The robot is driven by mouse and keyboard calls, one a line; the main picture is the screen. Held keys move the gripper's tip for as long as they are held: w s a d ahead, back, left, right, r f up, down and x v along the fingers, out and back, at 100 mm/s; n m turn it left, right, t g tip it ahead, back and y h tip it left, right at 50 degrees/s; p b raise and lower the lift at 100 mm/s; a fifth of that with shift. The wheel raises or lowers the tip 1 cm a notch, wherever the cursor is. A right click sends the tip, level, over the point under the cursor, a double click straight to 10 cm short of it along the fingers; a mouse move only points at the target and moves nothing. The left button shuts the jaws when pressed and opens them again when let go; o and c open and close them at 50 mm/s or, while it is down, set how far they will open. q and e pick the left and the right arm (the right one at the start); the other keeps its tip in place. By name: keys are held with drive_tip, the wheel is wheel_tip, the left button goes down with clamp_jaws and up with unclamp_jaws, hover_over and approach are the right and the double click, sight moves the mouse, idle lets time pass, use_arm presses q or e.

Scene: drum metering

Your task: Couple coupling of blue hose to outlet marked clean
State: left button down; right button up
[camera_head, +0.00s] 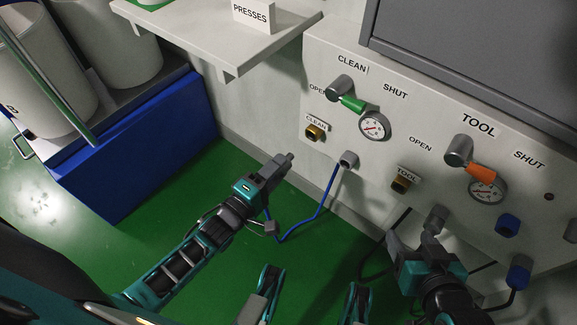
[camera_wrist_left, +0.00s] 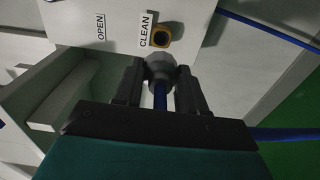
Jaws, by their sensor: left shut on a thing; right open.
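The brass outlet (camera_head: 314,132) marked CLEAN is on the white panel. It also shows in the left wrist view (camera_wrist_left: 160,38), bare and open. My left gripper (camera_head: 281,163) is shut on the grey coupling (camera_wrist_left: 160,69) of the blue hose (camera_head: 322,207). The coupling points towards the panel. In the head view it is apart from the outlet, below and left of it. In the left wrist view the coupling is just below the outlet and nearly in line with it. My right gripper (camera_head: 413,240) is open at the lower right, near the panel.
The TOOL outlet (camera_head: 401,184) is to the right of CLEAN. The green valve handle (camera_head: 352,103) and a gauge (camera_head: 374,126) are above the CLEAN outlet. A white shelf (camera_head: 215,35) juts out at upper left, above a blue drum stand (camera_head: 150,150).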

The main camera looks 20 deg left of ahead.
sight(292, 154)
use_arm(q)
drive_tip(key=shift+w+d, duration=0.1)
drive_tip(key=shift+w, duration=0.3)
use_arm(e)
drive_tip(key=shift+w+d+r, duration=0.1)
drive_tip(key=shift+w+r, duration=0.15)
drive_tip(key=shift+w, duration=0.15)
use_arm(q)
drive_tip(key=shift+s, duration=0.1)
drive_tip(key=shift+x, duration=1.7)
drive_tip(key=shift+b+x, duration=0.5)
drive_tip(key=shift+x, duration=0.4)
drive_tip(key=shift+w+d, duration=0.1)
drive_tip(key=shift+w, duration=0.2)
use_arm(e)
drive_tip(key=shift+f, duration=0.5)
use_arm(q)
drive_tip(key=shift+p, duration=0.3)
use_arm(e)
drive_tip(key=shift+r, duration=0.4)
use_arm(q)
drive_tip(key=shift+b+x, duration=0.65)
drive_tip(key=shift+x, duration=0.95)
use_arm(e)
drive_tip(key=shift+f, duration=0.6)
